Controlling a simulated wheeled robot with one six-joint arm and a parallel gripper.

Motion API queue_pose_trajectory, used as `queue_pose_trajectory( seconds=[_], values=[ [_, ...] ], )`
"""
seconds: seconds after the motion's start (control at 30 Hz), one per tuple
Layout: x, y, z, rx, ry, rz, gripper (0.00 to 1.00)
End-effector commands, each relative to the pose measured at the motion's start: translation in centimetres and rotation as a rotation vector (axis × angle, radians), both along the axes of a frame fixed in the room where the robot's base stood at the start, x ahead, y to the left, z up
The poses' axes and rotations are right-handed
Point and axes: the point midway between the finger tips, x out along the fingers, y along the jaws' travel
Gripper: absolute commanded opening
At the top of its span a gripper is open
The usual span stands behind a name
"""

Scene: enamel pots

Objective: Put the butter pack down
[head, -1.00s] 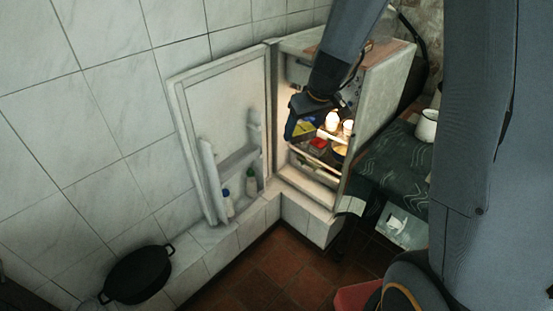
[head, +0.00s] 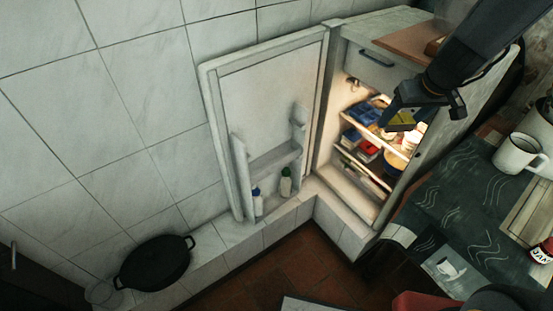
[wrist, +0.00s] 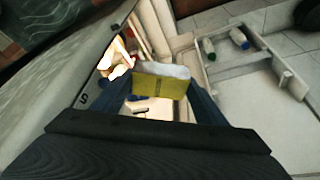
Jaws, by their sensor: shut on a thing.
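The butter pack (wrist: 158,86) is yellow with a pale top and sits between my gripper's fingers in the wrist view. My gripper (wrist: 160,92) is shut on it. In the head view, my gripper (head: 408,115) holds the butter pack (head: 402,126) at the open front of the lit fridge (head: 362,178). The pack overlaps the upper right of the opening. I cannot tell how far inside the fridge it is, or whether it touches a shelf.
Blue items (head: 366,113), a red pack (head: 367,149) and a yellow bowl (head: 396,161) stand on the fridge shelves. The fridge door (head: 262,110) stands open to the left, with bottles in its rack. A white mug (head: 517,152) is on the dark counter (head: 452,205) at right.

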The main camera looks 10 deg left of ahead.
Motion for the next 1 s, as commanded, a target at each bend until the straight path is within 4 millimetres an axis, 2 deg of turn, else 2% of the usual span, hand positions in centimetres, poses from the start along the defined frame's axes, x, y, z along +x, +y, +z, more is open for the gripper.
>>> queue_pose_trajectory(
  seconds=[0.03,0.43,0.8,1.0],
  values=[
    [0.0,0.9,-1.2,0.0,0.001,0.021,0.39],
    [-1.5,9.5,-9.7,0.001,0.002,0.229,0.39],
    [-4.7,17.4,-17.7,0.001,0.002,0.45,0.39],
    [-6.4,20.3,-21.0,0.001,0.0,0.543,0.39]
  ],
)
